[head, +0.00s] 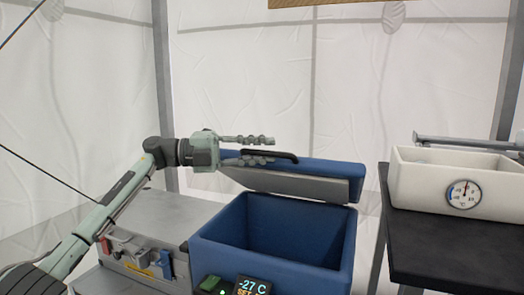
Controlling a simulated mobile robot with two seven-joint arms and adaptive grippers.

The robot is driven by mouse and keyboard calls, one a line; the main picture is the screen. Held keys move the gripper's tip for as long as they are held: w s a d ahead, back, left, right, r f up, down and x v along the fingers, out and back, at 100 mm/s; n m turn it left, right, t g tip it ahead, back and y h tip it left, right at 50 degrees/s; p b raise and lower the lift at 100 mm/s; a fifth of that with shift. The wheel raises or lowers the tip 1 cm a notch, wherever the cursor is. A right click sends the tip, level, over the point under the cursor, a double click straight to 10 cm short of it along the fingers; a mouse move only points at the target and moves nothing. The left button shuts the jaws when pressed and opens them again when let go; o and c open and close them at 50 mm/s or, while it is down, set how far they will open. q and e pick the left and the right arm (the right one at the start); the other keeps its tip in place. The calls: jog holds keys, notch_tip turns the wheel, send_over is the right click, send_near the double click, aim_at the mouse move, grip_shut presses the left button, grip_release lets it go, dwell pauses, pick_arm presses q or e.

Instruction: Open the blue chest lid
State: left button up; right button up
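The blue chest (345,262) stands at the lower middle of the head view, and its dark blue inside shows from above. Its lid (325,169) is raised clear of the opening, with its grey underside edge toward me. A black handle (284,155) sits on the lid. My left gripper (270,150) reaches in from the left at the handle. Its two ribbed fingers are apart, one above and one at or below the handle's level; I cannot tell whether they touch it. My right gripper is not in view.
A white box with a dial gauge (408,185) stands on a dark table (445,243) to the right. A grey case with latches (165,222) is left of the chest. White tent walls and grey poles stand behind.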

pick_arm(q)
jog(key=s+a, duration=0.1)
jog(key=a, duration=1.1)
jog(key=shift+f, duration=0.2)
